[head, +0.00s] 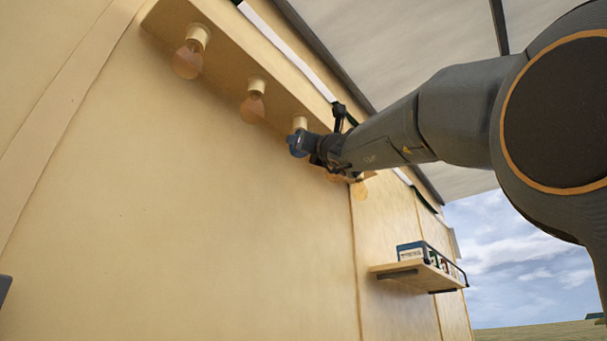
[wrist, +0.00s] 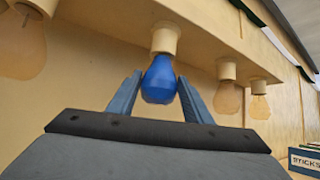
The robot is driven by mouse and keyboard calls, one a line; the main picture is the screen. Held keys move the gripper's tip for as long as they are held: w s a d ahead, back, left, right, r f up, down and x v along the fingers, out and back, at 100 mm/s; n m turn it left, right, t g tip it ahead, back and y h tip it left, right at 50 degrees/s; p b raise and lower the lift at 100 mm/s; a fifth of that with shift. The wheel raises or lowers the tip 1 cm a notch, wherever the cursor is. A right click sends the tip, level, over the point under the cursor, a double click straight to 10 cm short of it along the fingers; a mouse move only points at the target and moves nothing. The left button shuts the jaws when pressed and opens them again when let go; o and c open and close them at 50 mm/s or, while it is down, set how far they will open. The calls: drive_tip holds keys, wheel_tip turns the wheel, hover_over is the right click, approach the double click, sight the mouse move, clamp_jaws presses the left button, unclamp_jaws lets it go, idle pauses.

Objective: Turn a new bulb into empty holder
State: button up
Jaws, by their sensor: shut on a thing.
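My gripper (wrist: 159,92) is shut on a blue bulb (wrist: 159,78), its two fingers on either side of the glass. The bulb is upright with its top at the mouth of a cream holder (wrist: 165,38) under the wooden rail. I cannot tell how far it is turned in. In the head view my gripper (head: 305,146) is up at the rail, with the holder (head: 299,123) just above it. The blue bulb is hard to make out from the gripper there.
Clear amber bulbs hang in the neighbouring holders, two on the left (head: 187,60) (head: 253,107) and others on the right (wrist: 228,96) (wrist: 260,105). The wooden rail (head: 225,45) runs along the wall. A shelf (head: 412,270) with boxes is lower right.

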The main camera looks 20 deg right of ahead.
drive_tip(key=shift+w+d+n+g+y+p, duration=0.15)
drive_tip(key=shift+n+g+y+p, duration=0.4)
drive_tip(key=shift+y+p, duration=0.55)
drive_tip(key=shift+d+n+g+y+p, duration=0.1)
drive_tip(key=shift+n+g+y+p, duration=0.3)
drive_tip(key=shift+n+y+p, duration=0.65)
drive_tip(key=shift+w+d+n+g+y+p, duration=0.15)
drive_tip(key=shift+g+y+p, duration=0.45)
drive_tip(key=shift+y, duration=0.95)
drive_tip(key=shift+n+y+p, duration=0.25)
drive_tip(key=shift+y+p, duration=0.05)
drive_tip(key=shift+y, duration=0.1)
drive_tip(key=shift+w+d+n+g+y+p, duration=0.15)
drive_tip(key=shift+n+g+y+p, duration=0.7)
drive_tip(key=shift+g+y, duration=0.45)
drive_tip(key=shift+w+d+n+g+y+p, duration=0.1)
drive_tip(key=shift+n+g+y+p, duration=0.85)
drive_tip(key=shift+y, duration=0.45)
drive_tip(key=shift+g+y, duration=0.3)
drive_tip(key=shift+g, duration=0.2)
drive_tip(key=shift+w+d+n+g+y+p, duration=0.1)
drive_tip(key=shift+n+g+y+p, duration=0.7)
drive_tip(key=shift+g, duration=0.5)
drive_tip(key=shift+w+d+n+g+y+p, duration=0.1)
drive_tip(key=shift+n+g+y+p, duration=0.5)
drive_tip(key=shift+g+y+p, duration=0.5)
drive_tip(key=o, duration=1.2)
drive_tip(key=shift+s, duration=0.1)
drive_tip(key=shift+h+b, duration=0.3)
drive_tip(key=shift+b, duration=0.05)
